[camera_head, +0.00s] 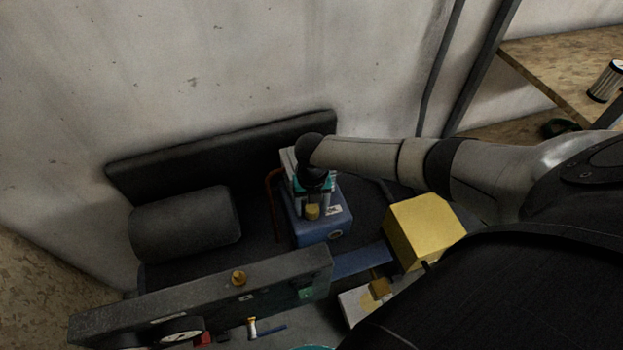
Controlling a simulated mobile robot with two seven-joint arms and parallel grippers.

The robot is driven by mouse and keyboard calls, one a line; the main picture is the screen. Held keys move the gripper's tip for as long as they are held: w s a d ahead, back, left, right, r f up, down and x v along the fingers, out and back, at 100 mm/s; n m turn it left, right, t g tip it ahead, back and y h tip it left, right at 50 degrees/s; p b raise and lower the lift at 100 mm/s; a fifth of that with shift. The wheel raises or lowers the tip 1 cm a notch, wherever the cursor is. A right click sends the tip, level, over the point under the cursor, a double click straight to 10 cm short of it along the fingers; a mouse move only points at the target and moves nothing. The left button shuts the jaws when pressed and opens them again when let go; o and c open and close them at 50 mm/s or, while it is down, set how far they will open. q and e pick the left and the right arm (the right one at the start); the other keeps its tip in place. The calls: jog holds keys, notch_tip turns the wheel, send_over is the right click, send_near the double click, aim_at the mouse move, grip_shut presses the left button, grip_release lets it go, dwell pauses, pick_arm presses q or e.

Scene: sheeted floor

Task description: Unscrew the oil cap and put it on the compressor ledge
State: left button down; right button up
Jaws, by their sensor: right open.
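My right arm reaches in from the right, and its dark gripper (314,188) points down over the blue compressor block (324,230). The gripper is open; its fingers are small and dark here. A small yellow cap (312,212), which looks like the oil cap, sits on the block right at the fingertips. I cannot tell whether the fingers touch it. A long grey ledge-like bar (210,292) runs across the front of the compressor, with a round brass-coloured piece (239,278) on it. My left gripper is not in view.
A dark cylinder (185,224) lies left of the block. A yellow box (422,232) stands close on the right, below my forearm. A gauge (181,332) sits at the front left. A stained wall (200,80) rises behind. A wooden bench (560,65) is at the upper right.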

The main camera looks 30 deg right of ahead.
jog(key=m+p, duration=0.1)
jog(key=m, duration=0.4)
jog(key=shift+p, duration=0.4)
jog(key=m+p, duration=0.1)
jog(key=m, duration=0.3)
jog(key=shift+m, duration=0.7)
grip_shut()
